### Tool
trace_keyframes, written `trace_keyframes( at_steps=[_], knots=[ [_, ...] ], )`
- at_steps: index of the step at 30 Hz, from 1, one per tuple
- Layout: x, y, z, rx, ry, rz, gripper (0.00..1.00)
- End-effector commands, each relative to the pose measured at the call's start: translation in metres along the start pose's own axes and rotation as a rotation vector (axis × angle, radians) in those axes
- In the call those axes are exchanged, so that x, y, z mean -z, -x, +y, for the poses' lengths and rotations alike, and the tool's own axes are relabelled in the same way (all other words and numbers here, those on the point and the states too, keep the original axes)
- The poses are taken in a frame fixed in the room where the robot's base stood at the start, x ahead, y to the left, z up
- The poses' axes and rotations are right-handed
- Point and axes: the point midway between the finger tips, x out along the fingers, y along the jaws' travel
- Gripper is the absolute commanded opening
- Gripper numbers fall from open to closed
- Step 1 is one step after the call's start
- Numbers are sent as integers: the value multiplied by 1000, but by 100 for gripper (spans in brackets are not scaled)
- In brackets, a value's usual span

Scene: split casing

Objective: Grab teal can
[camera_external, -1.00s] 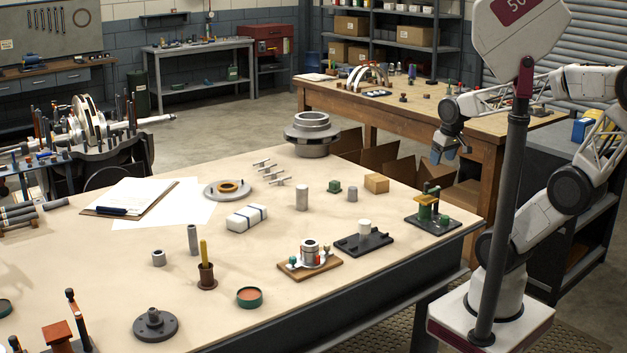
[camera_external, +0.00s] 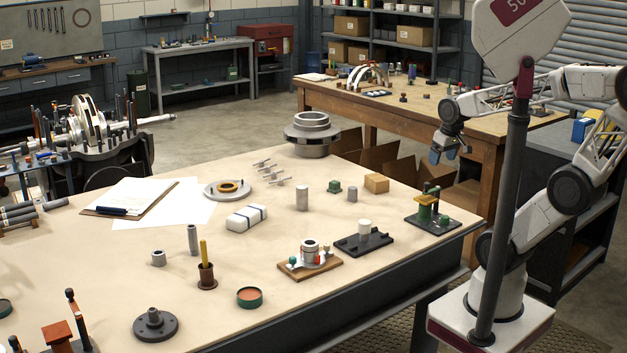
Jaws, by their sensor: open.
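A low, round teal can (camera_external: 249,298) with a reddish-brown top or inside stands near the front edge of the near table (camera_external: 215,325). A second teal round can (camera_external: 4,308) of the same kind is cut off by the left picture edge. I cannot tell which one the task means. My gripper (camera_external: 442,156), with bluish fingers, is open and empty. It hangs in front of the back wooden table, far to the right of and behind both cans. Nothing hides the nearer can.
Close to the nearer can stand a brown holder with a yellow stick (camera_external: 206,270), a dark flanged disc (camera_external: 155,324) and a wooden fixture board (camera_external: 310,265). A black fixture (camera_external: 363,241) and a green press (camera_external: 430,212) stand further right. Cardboard boxes (camera_external: 385,160) sit beyond the table.

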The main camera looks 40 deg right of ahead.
Motion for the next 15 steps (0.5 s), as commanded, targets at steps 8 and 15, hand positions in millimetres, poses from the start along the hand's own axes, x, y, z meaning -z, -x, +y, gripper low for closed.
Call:
trace_keyframes(
  at_steps=[8,15],
  knots=[
    [0,0,0,0,0,0,100],
    [6,-2,-7,21,-9,-12,100]
  ],
)
